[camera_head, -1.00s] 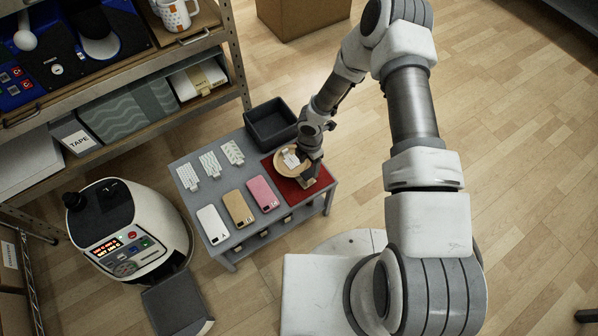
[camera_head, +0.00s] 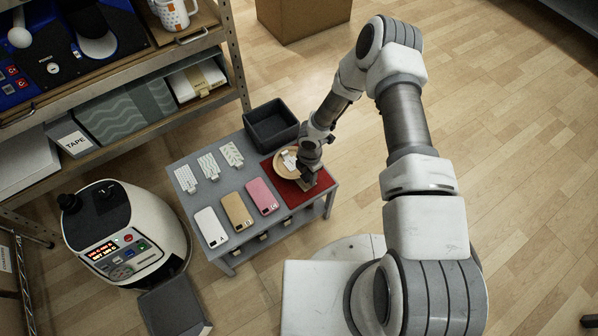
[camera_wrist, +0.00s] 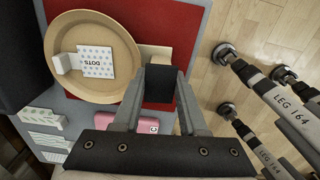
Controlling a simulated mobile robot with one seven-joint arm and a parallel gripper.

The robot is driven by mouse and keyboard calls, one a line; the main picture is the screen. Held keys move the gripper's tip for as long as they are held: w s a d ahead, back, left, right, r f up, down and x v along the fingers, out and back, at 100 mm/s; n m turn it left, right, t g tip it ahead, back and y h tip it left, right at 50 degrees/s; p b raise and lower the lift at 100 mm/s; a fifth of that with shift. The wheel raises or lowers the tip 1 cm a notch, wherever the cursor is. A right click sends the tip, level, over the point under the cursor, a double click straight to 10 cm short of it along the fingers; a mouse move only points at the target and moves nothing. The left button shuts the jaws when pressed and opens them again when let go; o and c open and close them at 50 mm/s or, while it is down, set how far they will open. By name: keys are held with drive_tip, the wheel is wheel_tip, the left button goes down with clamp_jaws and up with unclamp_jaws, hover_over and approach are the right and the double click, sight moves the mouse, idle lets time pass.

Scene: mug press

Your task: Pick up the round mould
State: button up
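A round tan wooden dish (camera_head: 279,171), which I take to be the round mould, lies on the red mat at the table's right end. A white dotted card marked DOTS lies on it. The dish also shows upper left in the wrist view (camera_wrist: 95,22). A flat tan piece, seemingly its handle, sticks out to the right (camera_wrist: 155,52) and is partly hidden behind my fingers. My gripper (camera_head: 306,178) is down at this piece, at the dish's near right side; it also shows in the wrist view (camera_wrist: 160,85). The front finger hides the other, so grip and contact are unclear.
The grey table (camera_head: 218,258) holds white, tan and pink phone cases and several white patterned tags. A dark bin (camera_head: 271,125) stands behind the red mat (camera_head: 318,190). A white press machine (camera_head: 125,235) is left; shelving (camera_head: 232,60) is behind it.

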clamp_jaws()
idle(1.1)
